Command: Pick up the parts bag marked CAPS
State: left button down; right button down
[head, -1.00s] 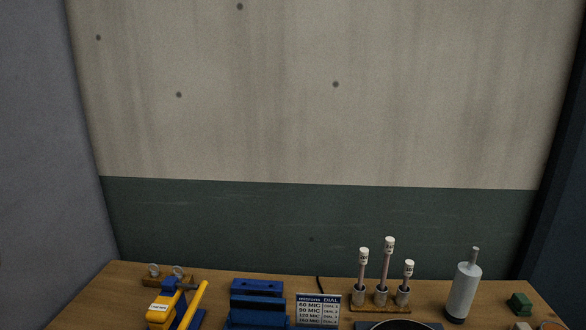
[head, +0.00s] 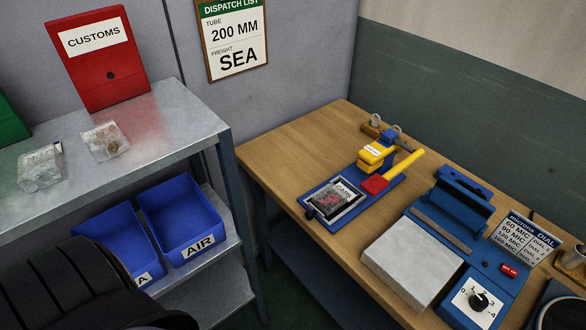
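A small clear parts bag (head: 344,199) with dark and red contents lies on the front of a blue press-like fixture (head: 318,214) on the wooden bench. The small tilted print on it appears to read CAPS. Two other clear bags lie apart on the metal shelf unit at left: one with pale contents (head: 40,168) and one with brownish contents (head: 105,141). I cannot read any marking on these two. Neither of my grippers is in view.
The wooden bench (head: 282,160) also holds a blue sealer (head: 455,205) with a grey plate (head: 412,262) and a dial. Blue bins (head: 184,220) stand on the lower shelf, one marked AIR. A red CUSTOMS box (head: 98,70) stands on the shelf top.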

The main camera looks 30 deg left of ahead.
aim_at(330, 199)
jog(key=u, duration=0.9)
